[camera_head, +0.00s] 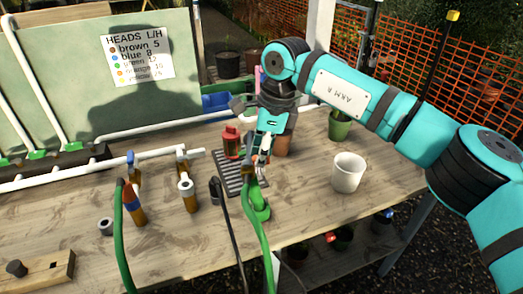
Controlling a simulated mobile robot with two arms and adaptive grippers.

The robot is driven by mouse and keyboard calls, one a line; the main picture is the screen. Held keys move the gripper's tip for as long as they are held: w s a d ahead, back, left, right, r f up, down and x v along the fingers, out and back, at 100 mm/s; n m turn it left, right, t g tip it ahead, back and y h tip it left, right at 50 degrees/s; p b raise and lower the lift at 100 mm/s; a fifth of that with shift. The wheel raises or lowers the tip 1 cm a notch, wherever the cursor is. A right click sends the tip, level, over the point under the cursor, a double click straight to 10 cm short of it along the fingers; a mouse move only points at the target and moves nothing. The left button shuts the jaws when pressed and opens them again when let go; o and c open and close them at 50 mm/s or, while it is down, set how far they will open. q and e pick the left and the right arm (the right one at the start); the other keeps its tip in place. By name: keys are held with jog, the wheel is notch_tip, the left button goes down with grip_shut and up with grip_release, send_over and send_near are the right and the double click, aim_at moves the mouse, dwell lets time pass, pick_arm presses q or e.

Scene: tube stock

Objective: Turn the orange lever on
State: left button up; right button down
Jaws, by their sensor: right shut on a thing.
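I cannot make out an orange lever for certain. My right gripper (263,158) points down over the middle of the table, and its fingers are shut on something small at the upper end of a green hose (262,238). The fingers hide most of what they hold. Two upright brown pipe pieces stand to the left: one with a blue band (129,195), the other under a white fitting (185,186). My left gripper is out of view.
A red container (231,141) stands by a dark slotted grate (228,175), just left of my gripper. A white cup (348,172) stands to the right. White pipes line the table's left side. A sign (138,57) hangs on the back board. The wooden table (330,215) is bare at front right.

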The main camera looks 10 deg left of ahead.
dwell(0.4)
jog(key=c, duration=1.2)
grip_release()
jog(key=shift+c, duration=0.2)
notch_tip(320, 180, up, 12)
jog(key=d, duration=0.2)
jog(key=shift+d+f, duration=0.15)
jog(key=shift+d, duration=0.05)
jog(key=shift+w+a+f, duration=0.1)
